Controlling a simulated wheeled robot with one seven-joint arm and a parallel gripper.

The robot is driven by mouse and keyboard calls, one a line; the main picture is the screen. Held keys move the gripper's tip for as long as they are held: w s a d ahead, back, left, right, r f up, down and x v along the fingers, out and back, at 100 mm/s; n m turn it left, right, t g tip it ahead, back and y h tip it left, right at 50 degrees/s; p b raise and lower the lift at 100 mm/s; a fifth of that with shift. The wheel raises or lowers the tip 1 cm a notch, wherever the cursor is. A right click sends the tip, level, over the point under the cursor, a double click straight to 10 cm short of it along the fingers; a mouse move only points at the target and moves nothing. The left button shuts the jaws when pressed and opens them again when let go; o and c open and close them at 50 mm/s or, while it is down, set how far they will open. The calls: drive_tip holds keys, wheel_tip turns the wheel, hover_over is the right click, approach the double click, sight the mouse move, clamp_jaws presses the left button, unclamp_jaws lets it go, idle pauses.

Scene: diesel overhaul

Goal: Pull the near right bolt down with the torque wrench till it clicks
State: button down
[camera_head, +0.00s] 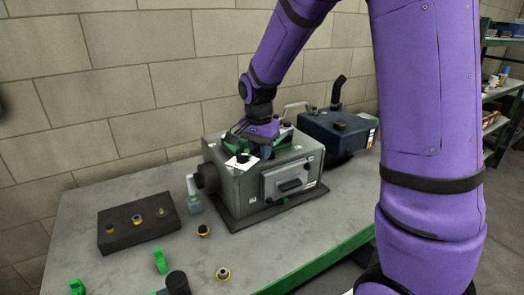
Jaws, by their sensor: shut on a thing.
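My gripper (262,130) is low over the top of a grey engine block (232,180), at the middle of the head view. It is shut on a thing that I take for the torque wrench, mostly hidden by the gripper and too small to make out. Green parts (235,143) show around the gripper on top of the block. A black round bolt head or knob (243,158) sits on a white patch at the block's near top edge. The near right bolt cannot be told apart here. Whether the wrench sits on a bolt is hidden.
A dark block with several yellow-ringed parts (138,222) lies on the bench (75,215) at left. Loose ringed parts (223,273), a green stand (160,261) and a small bottle (194,195) stand nearby. A dark blue machine (337,132) is behind right. A shelf (507,87) stands far right.

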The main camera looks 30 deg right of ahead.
drive_tip(key=shift+w+a+r, duration=0.1)
drive_tip(key=shift+w+a, duration=0.15)
drive_tip(key=shift+w, duration=0.05)
drive_tip(key=shift+w+a, duration=0.15)
drive_tip(key=shift+w, duration=0.15)
drive_tip(key=shift+w, duration=0.15)
idle(0.3)
drive_tip(key=shift+w+a+m, duration=0.15)
drive_tip(key=shift+w+m, duration=0.15)
drive_tip(key=shift+m, duration=0.1)
drive_tip(key=shift+w, duration=0.1)
drive_tip(key=shift+w+a+m, duration=0.2)
drive_tip(key=shift+w+m, duration=0.05)
drive_tip(key=shift+m, duration=0.15)
idle(0.3)
drive_tip(key=shift+w, duration=0.15)
drive_tip(key=shift+w+a+m, duration=0.15)
drive_tip(key=shift+w+m, duration=0.15)
